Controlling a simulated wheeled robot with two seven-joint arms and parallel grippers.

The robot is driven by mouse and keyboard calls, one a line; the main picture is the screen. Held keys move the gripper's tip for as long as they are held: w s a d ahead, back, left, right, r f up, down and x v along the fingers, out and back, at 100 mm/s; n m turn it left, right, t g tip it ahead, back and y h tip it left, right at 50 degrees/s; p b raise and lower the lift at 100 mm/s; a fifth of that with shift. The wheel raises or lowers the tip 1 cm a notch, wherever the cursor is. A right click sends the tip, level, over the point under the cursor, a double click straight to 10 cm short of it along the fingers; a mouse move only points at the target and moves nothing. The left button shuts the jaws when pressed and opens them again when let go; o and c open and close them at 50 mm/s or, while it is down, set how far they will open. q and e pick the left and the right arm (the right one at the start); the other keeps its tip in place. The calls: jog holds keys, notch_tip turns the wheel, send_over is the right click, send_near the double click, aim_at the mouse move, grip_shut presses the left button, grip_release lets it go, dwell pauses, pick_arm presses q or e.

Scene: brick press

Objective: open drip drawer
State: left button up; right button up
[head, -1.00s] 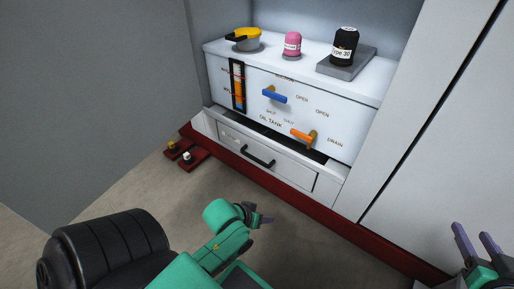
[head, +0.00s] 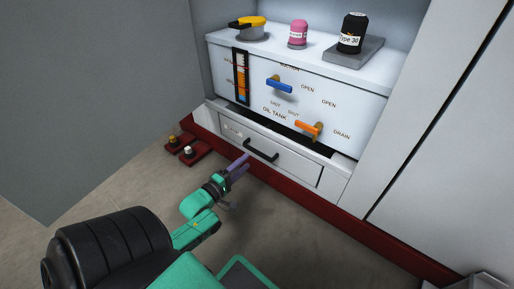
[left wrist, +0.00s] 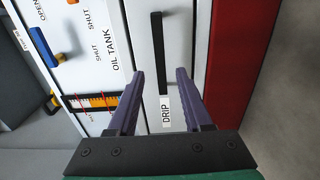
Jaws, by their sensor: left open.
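The drip drawer (head: 278,160) is a white front low in the cabinet, below the oil tank panel, and looks closed. Its black bar handle (head: 261,150) runs across the front; it also shows in the left wrist view (left wrist: 158,50), with a "DRIP" label (left wrist: 166,113) beside its near end. My left gripper (head: 242,168) is open and empty, just in front of the handle's left end. In the left wrist view its two purple fingers (left wrist: 158,95) point toward the drawer front, with the handle ahead between them, apart from both. My right gripper is out of view.
Above the drawer are a blue valve handle (head: 279,86), an orange valve handle (head: 308,128) and a level gauge (head: 241,77). A pot, a pink bottle and a black bottle (head: 352,34) stand on top. A dark red plinth (head: 374,232) runs below.

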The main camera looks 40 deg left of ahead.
aim_at(256, 153)
pick_arm(q)
jog(key=w+b, duration=0.3)
jog(key=w, duration=0.4)
jog(key=shift+w+f, duration=0.1)
jog(key=shift+f, duration=0.05)
jog(key=shift+w, duration=0.2)
grip_shut()
dwell(0.8)
